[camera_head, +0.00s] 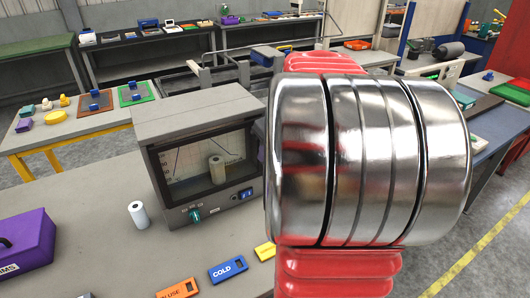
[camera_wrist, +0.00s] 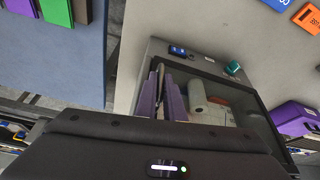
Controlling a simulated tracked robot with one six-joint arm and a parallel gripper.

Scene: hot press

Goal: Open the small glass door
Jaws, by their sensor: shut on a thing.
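The small glass door (camera_head: 185,158) is the dark-framed front of a grey box-shaped press (camera_head: 188,113) on the bench. Behind its pane show a chart with a curve and a pale roll. The door's right edge is mostly hidden behind my arm in the head view. The dark door frame (camera_wrist: 262,112) also shows there, with the pale roll beside the fingers. I cannot tell whether the door stands slightly ajar.
A white roll (camera_head: 137,214) stands left of the press. A green knob (camera_head: 195,215) sits below the door. Orange (camera_head: 178,289), blue (camera_head: 228,268) and yellow tags lie in front. A purple box (camera_head: 25,240) is at the far left. The bench between box and roll is clear.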

